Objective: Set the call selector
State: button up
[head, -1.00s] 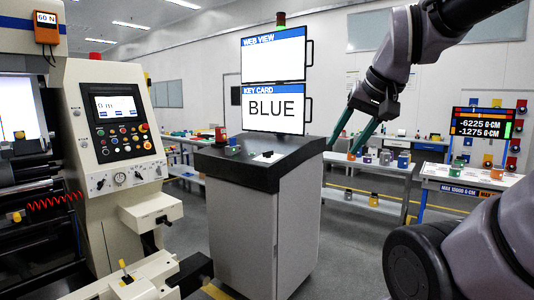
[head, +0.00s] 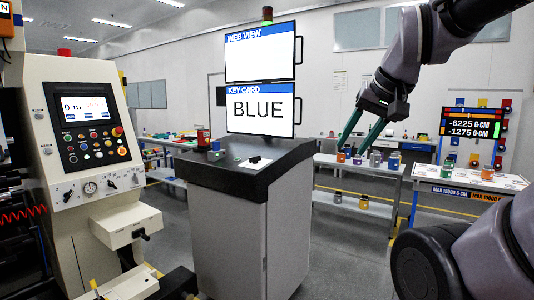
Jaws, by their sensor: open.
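A grey pedestal with a dark sloped top (head: 225,180) stands in the middle of the head view. On its top is a small white plate with a black knob (head: 255,160), which may be the call selector; its setting is too small to read. Above the pedestal, a key card screen (head: 260,109) reads "BLUE", and a web view screen (head: 260,52) above it is blank white. My gripper (head: 352,148) has long green fingers, spread apart and pointing down. It is empty, in the air to the right of the screens, apart from the pedestal.
A cream machine with a control panel (head: 92,130) and a row of small knobs stands close on the left. A shelf table (head: 330,160) with coloured pots stands behind on the right, near a load display (head: 473,123). Grey floor is clear right of the pedestal.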

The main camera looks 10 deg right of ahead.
aim_at(255, 159)
jog(key=i+l, duration=0.1)
jog(key=i, duration=0.35)
jog(key=i+u, duration=0.1)
jog(key=i, duration=0.35)
jog(key=i+l+u, duration=0.2)
jog(key=i+u, duration=0.25)
jog(key=i+l+u, duration=0.3)
jog(key=u, duration=0.15)
